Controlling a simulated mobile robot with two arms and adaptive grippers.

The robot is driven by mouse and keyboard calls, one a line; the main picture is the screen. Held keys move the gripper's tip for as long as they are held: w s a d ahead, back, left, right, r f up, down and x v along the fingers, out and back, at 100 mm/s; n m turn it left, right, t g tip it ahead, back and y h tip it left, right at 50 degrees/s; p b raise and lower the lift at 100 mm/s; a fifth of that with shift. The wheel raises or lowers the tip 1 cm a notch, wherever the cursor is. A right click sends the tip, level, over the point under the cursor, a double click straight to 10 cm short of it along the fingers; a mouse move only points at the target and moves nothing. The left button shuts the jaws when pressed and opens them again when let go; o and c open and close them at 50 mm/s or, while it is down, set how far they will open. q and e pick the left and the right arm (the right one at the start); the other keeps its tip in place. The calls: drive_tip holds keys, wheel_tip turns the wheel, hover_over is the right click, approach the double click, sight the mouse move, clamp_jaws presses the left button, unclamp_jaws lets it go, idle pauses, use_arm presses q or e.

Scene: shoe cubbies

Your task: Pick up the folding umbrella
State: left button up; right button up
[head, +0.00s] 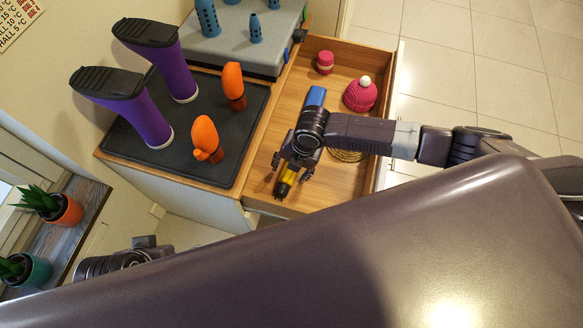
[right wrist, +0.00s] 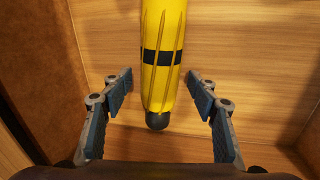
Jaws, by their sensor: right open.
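The folding umbrella (head: 286,184) is yellow with a black band and lies in the open wooden drawer. In the head view my right gripper hides most of it. In the right wrist view the umbrella (right wrist: 162,55) runs from the top edge down to a round dark end. My right gripper (head: 287,178) is over it, open, with one finger on each side. In the right wrist view, gaps show between the umbrella and both fingers of this gripper (right wrist: 160,92). Part of my left arm shows at lower left in the head view, but its jaws cannot be made out.
The drawer (head: 345,54) also holds a pink knit hat (head: 360,95), a small pink item (head: 325,62), a blue item (head: 316,96) and a woven round item (head: 347,156) partly under my arm. Purple boots (head: 145,115) and orange items (head: 206,138) stand on a black mat (head: 240,135) to the left.

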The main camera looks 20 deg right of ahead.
drive_tip(key=shift+f, duration=0.4)
idle(0.5)
drive_tip(key=c, duration=1.4)
